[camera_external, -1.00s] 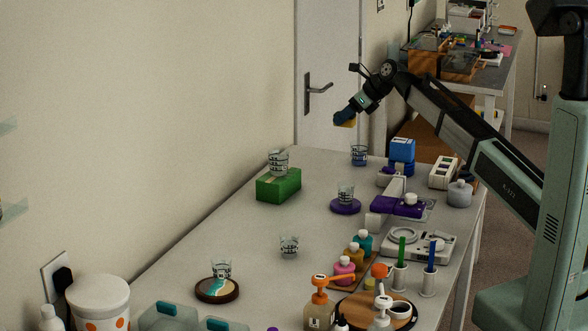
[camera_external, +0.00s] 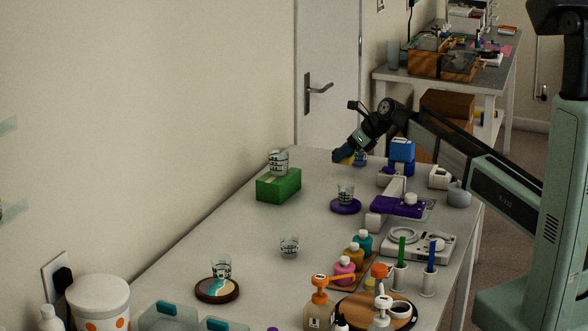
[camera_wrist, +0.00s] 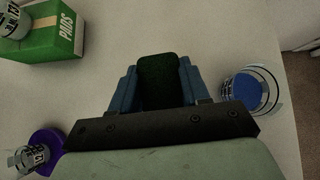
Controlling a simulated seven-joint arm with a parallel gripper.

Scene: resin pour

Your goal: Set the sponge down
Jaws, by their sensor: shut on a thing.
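The sponge shows in the wrist view as a dark green block (camera_wrist: 158,80) between the blue fingers of my gripper (camera_wrist: 158,88). A small yellow part of it (camera_external: 359,161) shows beside the fingertips in the external view. My gripper (camera_external: 344,156) is shut on the sponge and tilted downward, low over the far end of the white table (camera_external: 235,245). I cannot tell whether the sponge touches the tabletop.
A cup with blue contents (camera_wrist: 247,91) stands close to the right of my gripper in the wrist view. A green PADS box (camera_external: 279,185) carries a cup (camera_external: 278,161). A purple disc (camera_external: 345,207) holds another cup. Bare table lies left of the gripper.

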